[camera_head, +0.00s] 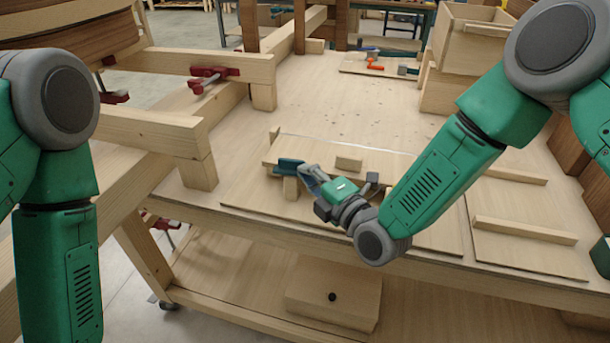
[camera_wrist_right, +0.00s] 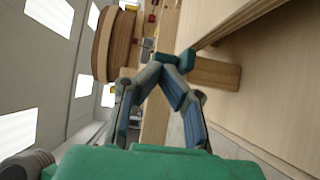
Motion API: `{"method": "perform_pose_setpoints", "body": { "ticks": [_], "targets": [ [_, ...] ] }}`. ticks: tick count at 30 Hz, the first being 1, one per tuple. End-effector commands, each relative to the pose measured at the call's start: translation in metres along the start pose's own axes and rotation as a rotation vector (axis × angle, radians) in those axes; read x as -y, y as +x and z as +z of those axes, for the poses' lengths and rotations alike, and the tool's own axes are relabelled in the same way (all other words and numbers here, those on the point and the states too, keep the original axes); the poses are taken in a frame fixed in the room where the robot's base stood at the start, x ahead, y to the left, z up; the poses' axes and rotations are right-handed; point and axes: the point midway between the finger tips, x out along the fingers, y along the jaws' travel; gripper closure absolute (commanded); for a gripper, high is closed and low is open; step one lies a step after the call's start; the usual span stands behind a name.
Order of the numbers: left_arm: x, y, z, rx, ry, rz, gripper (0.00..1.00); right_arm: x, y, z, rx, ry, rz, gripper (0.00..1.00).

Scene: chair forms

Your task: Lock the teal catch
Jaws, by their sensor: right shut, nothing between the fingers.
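The teal catch (camera_head: 289,164) sits at the left part of a wooden board on the bench, by a small wooden block (camera_head: 291,188). My right gripper (camera_head: 306,170) is shut and empty, with its fingertips close to the right side of the catch. In the right wrist view the closed fingertips (camera_wrist_right: 165,66) are beside the teal catch (camera_wrist_right: 187,60), which shows just past them. I cannot tell whether they touch it. The gripper hides part of the board and fixture. My left arm hangs at the left edge, and its gripper is out of view.
A dark grey catch (camera_head: 372,179) is right of my right gripper. A loose-looking wooden block (camera_head: 349,163) lies behind it. A back board holds an orange and blue piece (camera_head: 373,57). Red clamps (camera_head: 212,77) grip beams at the left.

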Motion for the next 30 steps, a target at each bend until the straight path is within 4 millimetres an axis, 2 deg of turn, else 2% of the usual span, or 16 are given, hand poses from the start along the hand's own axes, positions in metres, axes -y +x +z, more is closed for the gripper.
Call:
{"method": "perform_pose_setpoints", "body": {
  "ticks": [6,18,30],
  "targets": [
    [0.000,0.017,0.001,0.000,0.000,0.000,0.20,0.002,0.002,0.001,-0.145,-0.006,0.002,1.00],
    [0.000,0.031,0.002,0.000,0.000,0.000,0.20,0.000,0.004,0.008,-0.135,-0.002,0.003,1.00],
    [0.000,0.033,0.002,0.000,0.000,0.000,0.20,-0.001,0.005,0.010,-0.134,0.000,0.002,1.00]
  ]
}}
